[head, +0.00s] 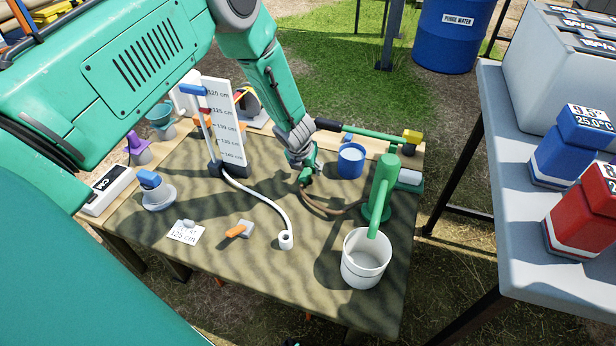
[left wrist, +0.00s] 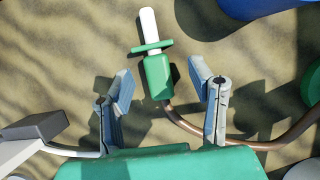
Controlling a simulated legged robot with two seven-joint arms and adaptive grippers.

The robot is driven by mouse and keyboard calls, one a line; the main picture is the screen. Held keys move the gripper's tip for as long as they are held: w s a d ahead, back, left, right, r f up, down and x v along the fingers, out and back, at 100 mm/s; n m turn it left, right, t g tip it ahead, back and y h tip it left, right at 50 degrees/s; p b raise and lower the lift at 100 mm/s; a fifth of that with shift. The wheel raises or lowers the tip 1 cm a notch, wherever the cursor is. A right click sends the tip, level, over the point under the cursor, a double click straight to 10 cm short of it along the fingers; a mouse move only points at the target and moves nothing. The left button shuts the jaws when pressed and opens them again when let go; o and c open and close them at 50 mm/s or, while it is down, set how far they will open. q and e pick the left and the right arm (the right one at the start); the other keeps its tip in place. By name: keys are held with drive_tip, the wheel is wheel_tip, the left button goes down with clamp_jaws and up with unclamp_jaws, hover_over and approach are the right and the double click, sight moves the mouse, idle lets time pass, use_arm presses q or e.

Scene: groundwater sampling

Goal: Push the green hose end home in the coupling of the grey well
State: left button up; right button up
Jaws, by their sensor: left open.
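The green hose end (left wrist: 158,77), with a flange and a white tip, lies on the table at the end of a brown hose (head: 325,208). It also shows under my left gripper in the head view (head: 306,177). My left gripper (head: 301,162) is open and low over the table. In the left wrist view its fingers (left wrist: 160,75) stand apart on either side of the hose end, with gaps. The brown hose runs to a green hand pump (head: 383,185). I cannot make out a grey well or its coupling for certain. My right gripper is out of view.
A white bucket (head: 366,262) stands below the pump spout, and a blue cup (head: 350,161) right of my gripper. A grey table (head: 493,130) stands at right.

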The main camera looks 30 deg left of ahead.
sight(307, 171)
use_arm(q)
drive_tip(key=x, duration=0.3)
drive_tip(key=shift+s+a+b, duration=0.1)
drive_tip(key=shift+s+b, duration=0.05)
drive_tip(key=shift+b, duration=0.2)
drive_tip(key=shift+a+f, duration=0.2)
drive_tip(key=shift+f, duration=0.05)
drive_tip(key=shift+d, duration=0.15)
clamp_jaws()
drive_tip(key=shift+r, duration=0.15)
